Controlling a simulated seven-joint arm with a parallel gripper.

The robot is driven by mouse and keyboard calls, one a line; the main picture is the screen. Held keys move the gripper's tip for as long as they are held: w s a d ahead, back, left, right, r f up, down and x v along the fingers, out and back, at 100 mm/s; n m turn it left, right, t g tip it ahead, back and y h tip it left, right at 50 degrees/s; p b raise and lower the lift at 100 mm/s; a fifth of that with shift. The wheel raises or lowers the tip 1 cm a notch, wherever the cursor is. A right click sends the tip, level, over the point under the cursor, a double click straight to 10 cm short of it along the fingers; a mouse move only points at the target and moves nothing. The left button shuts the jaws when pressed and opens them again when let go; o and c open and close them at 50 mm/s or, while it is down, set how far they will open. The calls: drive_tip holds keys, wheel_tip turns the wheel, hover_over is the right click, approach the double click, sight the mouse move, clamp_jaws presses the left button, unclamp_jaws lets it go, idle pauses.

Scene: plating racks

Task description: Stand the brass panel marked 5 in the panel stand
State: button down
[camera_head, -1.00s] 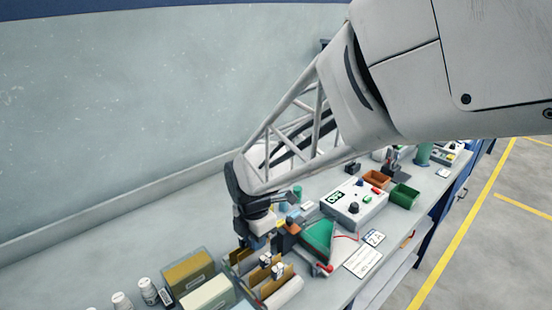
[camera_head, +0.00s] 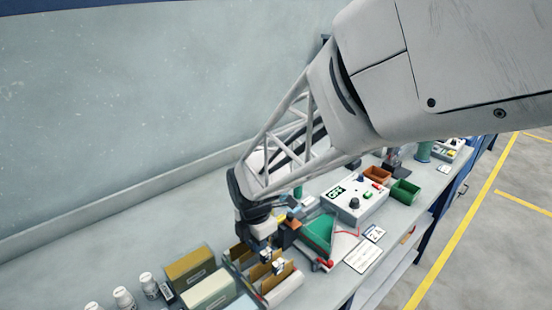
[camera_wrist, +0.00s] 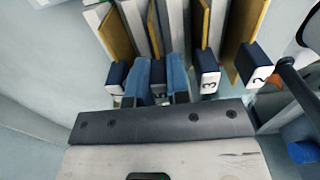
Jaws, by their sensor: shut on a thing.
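In the wrist view, my gripper (camera_wrist: 160,82) has its two blue fingers closed on the dark-capped top of a panel (camera_wrist: 153,30). The panel hangs down in the row with the others. To its right stand brass panels marked 3 (camera_wrist: 204,30) and 2 (camera_wrist: 246,35). To its left is another brass panel (camera_wrist: 116,38), its mark not readable. In the head view, my gripper (camera_head: 264,250) is low over the rack of brass panels (camera_head: 240,254). I cannot tell which slots are the panel stand.
Brass and pale boxes (camera_head: 190,266) and white bottles (camera_head: 148,284) stand left of the rack. To the right are a green wedge (camera_head: 320,232), a white control box (camera_head: 356,203), orange and green bins (camera_head: 404,191) and a card (camera_head: 362,257). The bench behind the arm is clear.

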idle(0.4)
drive_tip(key=c, duration=1)
unclamp_jaws()
drive_tip(key=shift+r, duration=3.85)
drive_tip(key=shift+d, duration=0.1)
drive_tip(key=shift+s+d+r+m+t, duration=0.45)
drive_tip(key=shift+s+d+r+m, duration=0.8)
drive_tip(key=shift+s+d+m, duration=2.35)
drive_tip(key=shift+s+d+r+m+t, duration=0.4)
drive_tip(key=shift+s+d+r+m, duration=1.2)
drive_tip(key=shift+d+m, duration=3.7)
drive_tip(key=shift+s+d+r+m+t, duration=0.45)
drive_tip(key=shift+s+d+r+m, duration=0.5)
drive_tip(key=shift+s+d+m, duration=2.75)
